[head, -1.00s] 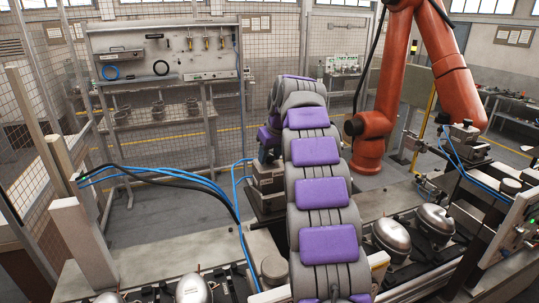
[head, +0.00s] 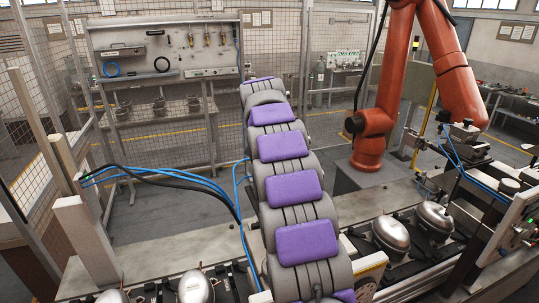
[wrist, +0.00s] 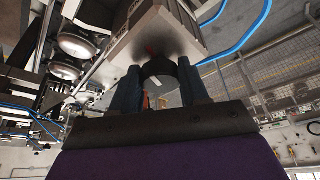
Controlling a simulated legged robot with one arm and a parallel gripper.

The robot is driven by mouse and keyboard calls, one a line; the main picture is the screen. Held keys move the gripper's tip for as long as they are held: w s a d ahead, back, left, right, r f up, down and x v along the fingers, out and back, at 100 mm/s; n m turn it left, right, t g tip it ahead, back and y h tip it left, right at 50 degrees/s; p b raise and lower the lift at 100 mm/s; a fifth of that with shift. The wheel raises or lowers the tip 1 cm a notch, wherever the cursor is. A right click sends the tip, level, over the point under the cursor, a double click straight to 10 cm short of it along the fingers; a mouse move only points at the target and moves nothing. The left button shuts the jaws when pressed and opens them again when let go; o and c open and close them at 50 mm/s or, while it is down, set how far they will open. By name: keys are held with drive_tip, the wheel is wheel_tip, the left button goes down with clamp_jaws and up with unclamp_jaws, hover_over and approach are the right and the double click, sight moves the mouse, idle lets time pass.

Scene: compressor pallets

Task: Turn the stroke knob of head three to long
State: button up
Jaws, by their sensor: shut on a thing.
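In the wrist view my gripper (wrist: 160,84) has its two dark fingers on either side of a round black knob (wrist: 159,68) and is shut on it. The knob sits on the face of a grey metal block (wrist: 150,35). A small red mark shows beside the knob on the block. I cannot read any stroke setting or head number. In the head view my purple-padded arm hides the gripper, the knob and most of the block.
Silver compressors (head: 390,233) sit on the pallet line at right, with another compressor (head: 195,288) at lower left. Blue hoses (head: 165,176) arch in from the left post. An orange robot arm (head: 372,125) stands behind at right. A mesh fence closes the back.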

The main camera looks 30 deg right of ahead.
drive_tip(key=m, duration=0.2)
drive_tip(key=m+g+h, duration=0.1)
drive_tip(key=m, duration=0.1)
drive_tip(key=shift+w+a, duration=0.15)
drive_tip(key=shift+w, duration=0.05)
drive_tip(key=shift+w+r+m+g+p, duration=0.1)
drive_tip(key=shift+m+g+p, duration=1)
drive_tip(key=shift+m+p, duration=1.1)
drive_tip(key=shift+m, duration=0.4)
drive_tip(key=o, duration=1)
drive_tip(key=shift+w, duration=0.15)
drive_tip(key=shift+o, duration=0.2)
